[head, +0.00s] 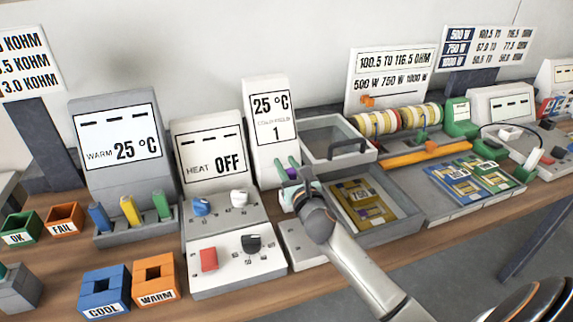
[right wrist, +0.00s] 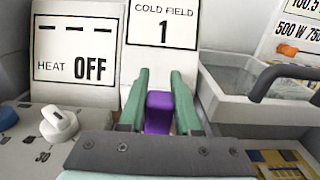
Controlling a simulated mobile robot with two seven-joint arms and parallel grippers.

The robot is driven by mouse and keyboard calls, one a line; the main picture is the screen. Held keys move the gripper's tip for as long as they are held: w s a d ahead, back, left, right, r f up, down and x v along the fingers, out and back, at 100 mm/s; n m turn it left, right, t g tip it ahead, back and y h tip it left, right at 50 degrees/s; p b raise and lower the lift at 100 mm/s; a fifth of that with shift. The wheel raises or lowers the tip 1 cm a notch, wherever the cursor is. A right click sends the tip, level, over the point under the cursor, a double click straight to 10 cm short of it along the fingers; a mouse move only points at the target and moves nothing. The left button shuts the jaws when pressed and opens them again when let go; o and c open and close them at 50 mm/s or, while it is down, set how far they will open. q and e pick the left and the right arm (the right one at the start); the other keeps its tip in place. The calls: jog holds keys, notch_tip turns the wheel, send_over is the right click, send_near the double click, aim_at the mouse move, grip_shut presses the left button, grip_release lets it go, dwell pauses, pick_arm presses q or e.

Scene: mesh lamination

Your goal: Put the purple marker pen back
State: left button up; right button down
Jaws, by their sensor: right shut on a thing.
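The purple marker pen (right wrist: 159,113) is between the green fingers of my right gripper (right wrist: 158,90) in the right wrist view. Only its purple upper part shows there; its lower end is hidden behind the gripper body. In the head view a small purple patch of the pen (head: 292,173) shows between the fingers of my right gripper (head: 291,168), in front of the white "25 °C, 1" display (head: 271,125). I cannot tell whether the pen touches anything below. My left gripper is not in view.
A grey rack (head: 133,232) to the left holds upright blue, yellow and green pieces. Control boxes with knobs (head: 232,262) stand left of my gripper. A clear-lidded tray (head: 398,226) with a gold board is close on the right. Blue and orange bins (head: 103,290) stand at front left.

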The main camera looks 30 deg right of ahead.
jog(key=c, duration=0.5)
grip_release()
jog(key=v, duration=1.2)
jog(key=shift+s+a+r, duration=0.1)
jog(key=shift+s, duration=0.15)
